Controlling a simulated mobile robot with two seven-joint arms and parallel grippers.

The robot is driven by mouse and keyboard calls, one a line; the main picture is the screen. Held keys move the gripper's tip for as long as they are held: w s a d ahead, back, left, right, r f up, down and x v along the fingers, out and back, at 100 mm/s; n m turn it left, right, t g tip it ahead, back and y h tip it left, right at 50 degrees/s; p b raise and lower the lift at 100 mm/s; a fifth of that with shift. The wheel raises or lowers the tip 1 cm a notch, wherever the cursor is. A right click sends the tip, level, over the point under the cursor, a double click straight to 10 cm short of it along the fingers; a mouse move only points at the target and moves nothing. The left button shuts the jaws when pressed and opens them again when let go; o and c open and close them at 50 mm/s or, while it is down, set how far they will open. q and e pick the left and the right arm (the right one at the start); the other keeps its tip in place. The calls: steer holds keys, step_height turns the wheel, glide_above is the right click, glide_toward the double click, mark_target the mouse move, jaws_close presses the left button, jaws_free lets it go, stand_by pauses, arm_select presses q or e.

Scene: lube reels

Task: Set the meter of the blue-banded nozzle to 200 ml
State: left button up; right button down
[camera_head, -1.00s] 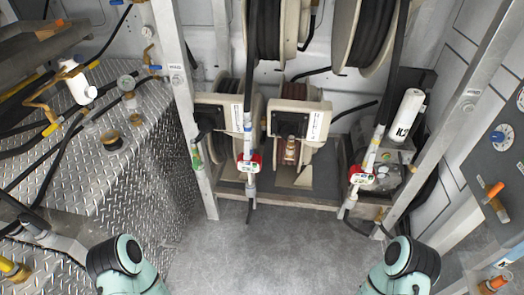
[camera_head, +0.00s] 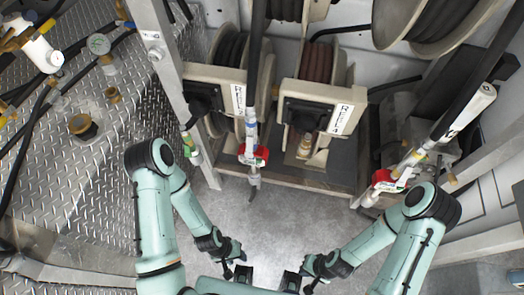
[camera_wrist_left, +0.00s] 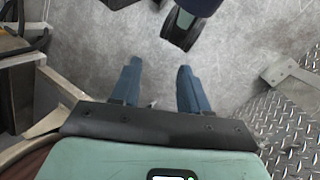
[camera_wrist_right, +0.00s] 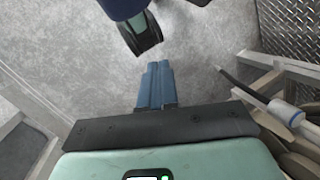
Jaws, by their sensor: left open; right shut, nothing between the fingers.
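The blue-banded nozzle (camera_head: 252,125) hangs upright below the left reel in the head view. Its red and white meter (camera_head: 253,154) faces me, but the reading is too small to tell. A nozzle with a blue band (camera_wrist_right: 285,110) shows at the right of the right wrist view; I cannot tell if it is the same one. My left gripper (camera_wrist_left: 159,63) is open and empty above the grey floor. My right gripper (camera_wrist_right: 157,66) is shut and empty, also over floor. In the head view both hands are low in the middle, apart from the nozzles, and their fingers are hard to make out.
A red-metered nozzle (camera_head: 390,181) with a yellowish band stands at right, and a green-banded nozzle (camera_head: 190,145) at left. Reels (camera_head: 321,100) stand behind. A metal post (camera_head: 160,50) and treadplate bench (camera_head: 75,175) bound the left. The floor (camera_head: 270,215) before the reels is clear.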

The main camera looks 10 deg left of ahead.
mark_target(259, 161)
arm_select(q)
steer(key=shift+s, duration=0.3)
arm_select(e)
steer(key=shift+s, duration=0.2)
steer(key=w+a+m+t+b, duration=0.4)
steer(key=w+a+t+b, duration=0.3)
steer(key=w+b, duration=0.6)
arm_select(q)
steer(key=w+a+f+t+b, duration=0.1)
steer(key=w+a+f+b, duration=0.1)
steer(key=f, duration=0.6)
steer(key=w+a+f+t+y+b, duration=0.1)
steer(key=w+a+f+b, duration=0.1)
steer(key=f, duration=0.5)
steer(key=w+a+f+n+t+b, duration=0.1)
steer(key=w+f+b, duration=0.2)
steer(key=f+b, duration=0.2)
step_height(259, 161, down, 4)
steer(key=shift+w+a+r+y, duration=0.15)
steer(key=shift+w+a+y, duration=0.25)
arm_select(e)
steer(key=w+a+r+m+t+y, duration=0.2)
steer(key=w+a+r+m, duration=0.1)
steer(key=a+r, duration=0.4)
steer(key=w+a+r+m+t+y, duration=0.2)
steer(key=w+a+r+m, duration=0.1)
steer(key=a+r, duration=0.4)
steer(key=shift+a+r, duration=0.3)
steer(key=shift+a, duration=0.35)
